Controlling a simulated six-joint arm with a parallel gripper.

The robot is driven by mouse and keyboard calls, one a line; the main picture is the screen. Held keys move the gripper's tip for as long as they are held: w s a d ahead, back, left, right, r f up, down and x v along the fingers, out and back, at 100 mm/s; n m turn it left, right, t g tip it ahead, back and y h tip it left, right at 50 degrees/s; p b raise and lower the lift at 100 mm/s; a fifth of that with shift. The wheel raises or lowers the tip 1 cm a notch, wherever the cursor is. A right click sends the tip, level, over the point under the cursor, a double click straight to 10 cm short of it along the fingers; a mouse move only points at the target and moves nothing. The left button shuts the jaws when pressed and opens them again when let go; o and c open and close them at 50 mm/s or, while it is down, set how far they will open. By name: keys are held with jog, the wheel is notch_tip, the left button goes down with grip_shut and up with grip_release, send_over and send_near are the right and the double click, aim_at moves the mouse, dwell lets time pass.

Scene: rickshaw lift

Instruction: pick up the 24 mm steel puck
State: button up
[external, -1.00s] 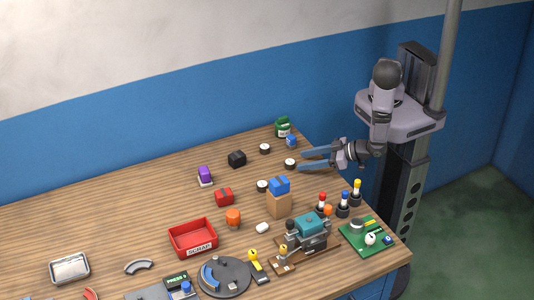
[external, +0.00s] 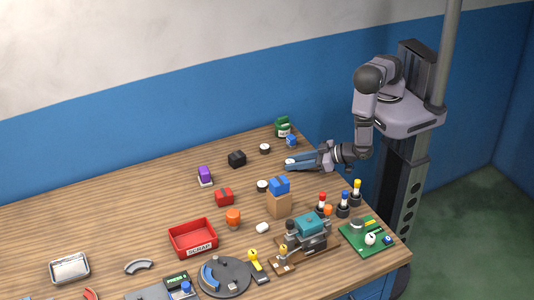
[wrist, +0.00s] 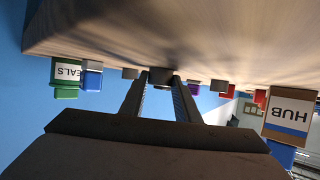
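Three small dark pucks with pale tops stand on the table; I cannot read which is 24 mm. One puck (external: 290,161) is at my fingertips, and a dark puck (wrist: 160,77) shows between the finger ends in the wrist view. Another puck (external: 265,148) stands behind it, and a third puck (external: 262,186) stands beside the cardboard box. My gripper (external: 289,162) lies low and level over the table's right end, pointing left. Its two fingers (wrist: 161,80) are apart, one on each side of the puck. Contact cannot be made out.
A green jar (external: 283,127) and a blue block (external: 291,142) stand close behind my fingers. A cardboard box with a blue top (external: 279,203) stands in front. A black block (external: 237,159) lies to the left. The table's right edge runs under my wrist.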

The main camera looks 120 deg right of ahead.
jog(key=shift+r, duration=0.15)
notch_tip(320, 180, up, 10)
jog(key=shift+b, duration=0.35)
dwell(0.6)
